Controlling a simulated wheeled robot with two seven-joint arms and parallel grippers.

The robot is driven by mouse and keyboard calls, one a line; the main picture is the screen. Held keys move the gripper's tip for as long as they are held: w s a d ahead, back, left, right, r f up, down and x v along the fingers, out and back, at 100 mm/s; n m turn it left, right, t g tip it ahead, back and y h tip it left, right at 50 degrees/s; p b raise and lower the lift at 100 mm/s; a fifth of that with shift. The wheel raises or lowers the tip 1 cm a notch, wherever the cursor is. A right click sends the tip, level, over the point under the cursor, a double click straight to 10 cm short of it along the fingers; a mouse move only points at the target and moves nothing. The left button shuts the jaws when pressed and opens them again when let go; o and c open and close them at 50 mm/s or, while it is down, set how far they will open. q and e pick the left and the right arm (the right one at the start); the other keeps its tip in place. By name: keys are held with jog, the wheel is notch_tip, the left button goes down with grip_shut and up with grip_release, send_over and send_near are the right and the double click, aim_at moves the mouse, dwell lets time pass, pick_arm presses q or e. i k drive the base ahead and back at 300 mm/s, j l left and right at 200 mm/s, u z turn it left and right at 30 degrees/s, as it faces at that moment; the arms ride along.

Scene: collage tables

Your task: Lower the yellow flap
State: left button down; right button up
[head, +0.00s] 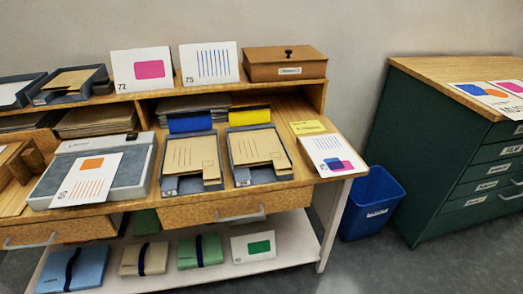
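The yellow flap (250,116) is a small bright yellow panel with a dark strip along its top edge. It stands at the back of the right grey tray (242,183), at the front of the desk's shelf opening. It looks roughly upright, and I cannot tell exactly how it is hinged. Tan envelopes (258,149) lie in that tray in front of it. A similar blue flap (190,123) stands to its left, behind the left grey tray (171,185). Neither of my grippers is in view.
A yellow note (307,127) and a printed white card stack (331,154) lie right of the trays. The shelf above holds cards and a brown wooden box (285,65). A blue bin (370,206) and a green cabinet (430,150) stand to the right.

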aim_at(255, 114)
jog(key=i+j+z, duration=0.85)
jog(key=i+j, duration=0.05)
jog(key=i, duration=0.05)
